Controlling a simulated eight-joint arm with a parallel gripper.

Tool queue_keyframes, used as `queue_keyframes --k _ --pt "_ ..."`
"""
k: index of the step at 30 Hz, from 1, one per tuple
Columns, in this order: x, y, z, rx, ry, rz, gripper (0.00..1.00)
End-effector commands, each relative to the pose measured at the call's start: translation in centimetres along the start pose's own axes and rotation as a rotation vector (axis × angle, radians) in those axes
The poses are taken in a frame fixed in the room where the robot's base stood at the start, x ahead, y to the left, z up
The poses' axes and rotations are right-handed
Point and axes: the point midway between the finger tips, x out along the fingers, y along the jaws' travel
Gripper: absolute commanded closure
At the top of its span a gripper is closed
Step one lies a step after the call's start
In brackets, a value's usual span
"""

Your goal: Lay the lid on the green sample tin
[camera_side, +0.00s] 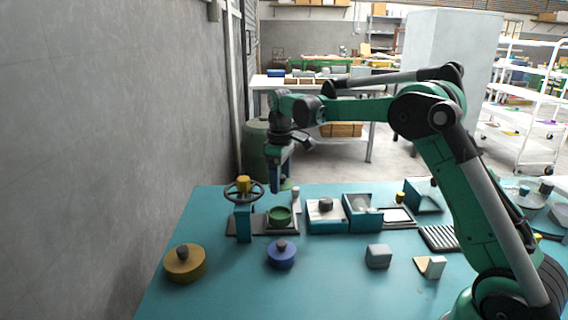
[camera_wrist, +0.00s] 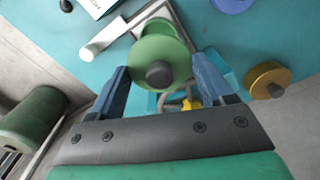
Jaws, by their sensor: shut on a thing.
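The green lid (camera_wrist: 159,58) is a round disc with a dark knob, held between my gripper's two blue fingers (camera_wrist: 162,78) in the wrist view. In the side view my gripper (camera_side: 283,183) points down, and the lid's edge (camera_side: 289,184) shows at the fingertips. The green sample tin (camera_side: 280,215) stands open on a dark base plate below the lid, with a clear gap between them. In the wrist view the tin (camera_wrist: 157,24) shows partly behind the lid, which hides most of it.
A blue tin (camera_side: 281,256) and a yellow tin (camera_side: 184,265) stand nearer the front. White-topped boxes (camera_side: 326,213) are to the right.

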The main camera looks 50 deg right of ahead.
Motion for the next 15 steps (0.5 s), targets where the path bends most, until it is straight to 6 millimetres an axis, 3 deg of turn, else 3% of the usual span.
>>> queue_keyframes --k 15 --pt "3.9 0.2 -0.4 -0.054 0.000 0.000 0.75"
